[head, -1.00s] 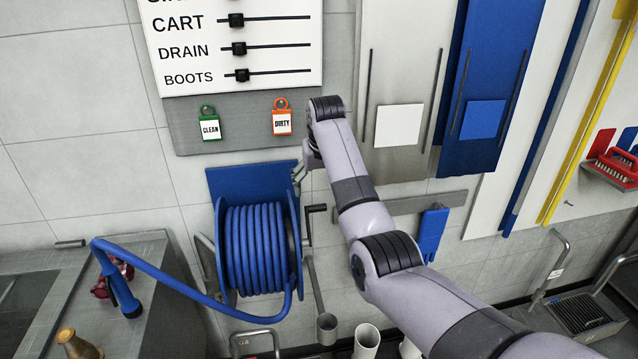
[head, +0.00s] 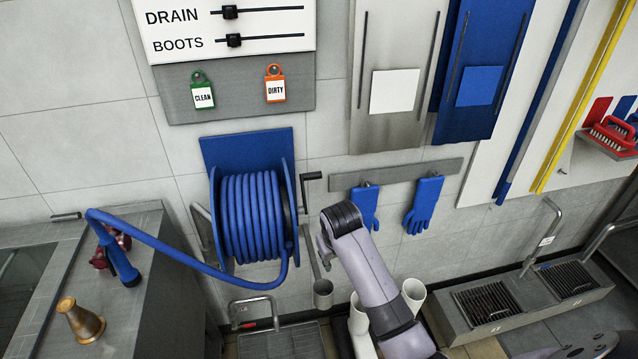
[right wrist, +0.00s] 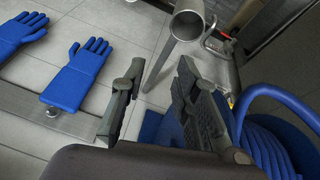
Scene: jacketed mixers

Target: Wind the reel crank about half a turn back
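The hose reel (head: 252,215) is wound with blue hose and hangs on a blue wall plate. Its dark crank (head: 306,192) sticks out on the right side, with the grip at the top. My right gripper (head: 324,246) is below and a little right of the crank, apart from it. In the right wrist view the two fingers of the right gripper (right wrist: 152,105) stand apart with nothing between them. Blue hose of the reel (right wrist: 275,140) shows at the right there. I cannot make out the crank in that view. My left gripper is not in view.
Two blue gloves (head: 424,205) hang from a rail right of the crank. A grey tube holder (head: 322,292) is below the reel, close to my right gripper. White boots (head: 412,295) stand lower down. A steel counter (head: 165,260) is at the left.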

